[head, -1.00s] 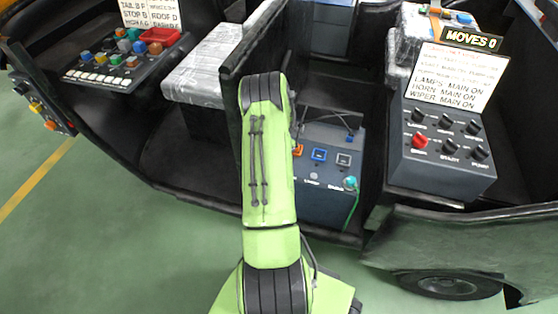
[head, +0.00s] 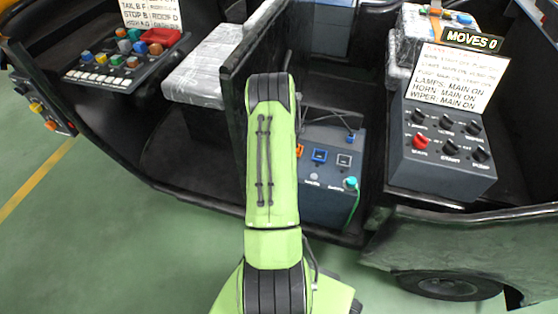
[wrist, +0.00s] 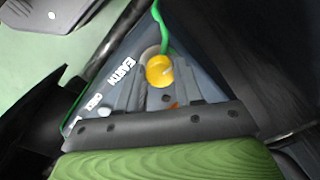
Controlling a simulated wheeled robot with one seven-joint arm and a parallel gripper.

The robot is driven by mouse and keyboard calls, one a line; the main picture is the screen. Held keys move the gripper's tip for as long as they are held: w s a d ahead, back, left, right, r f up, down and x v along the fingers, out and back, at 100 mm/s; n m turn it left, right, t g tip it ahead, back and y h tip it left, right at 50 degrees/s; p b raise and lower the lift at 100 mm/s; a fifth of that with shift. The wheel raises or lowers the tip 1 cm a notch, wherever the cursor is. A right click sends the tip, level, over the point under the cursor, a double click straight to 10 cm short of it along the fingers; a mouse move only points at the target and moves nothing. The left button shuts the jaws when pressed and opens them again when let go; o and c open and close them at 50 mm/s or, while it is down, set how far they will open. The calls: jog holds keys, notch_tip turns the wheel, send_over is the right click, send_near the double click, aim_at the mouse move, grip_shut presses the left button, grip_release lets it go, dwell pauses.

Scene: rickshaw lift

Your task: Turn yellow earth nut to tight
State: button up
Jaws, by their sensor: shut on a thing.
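The yellow earth nut (wrist: 159,72) shows in the wrist view on a grey panel (wrist: 93,88) beside the white word EARTH. A green wire (wrist: 161,30) runs up from beside it. My gripper (wrist: 162,84) reaches toward the nut from below in that view, with its fingers around the nut's near side. It is shut on the nut. The exact contact is partly hidden. In the head view my green arm hides the gripper and the nut. The grey-blue box (head: 325,212) there has a teal knob (head: 351,183) and a green wire at its right.
A dark upright panel (head: 236,100) stands close left of my arm. A grey switch box (head: 437,170) with black and red knobs is to the right, below a MOVES 0 sign (head: 471,40). A button console (head: 120,65) is at left. Green floor is clear at lower left.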

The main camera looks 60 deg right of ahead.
jog(key=shift+a, duration=0.1)
jog(key=o, duration=1)
jog(key=shift+o, duration=0.2)
notch_tip(320, 180, up, 16)
jog(key=p, duration=0.5)
jog(key=shift+f, duration=0.15)
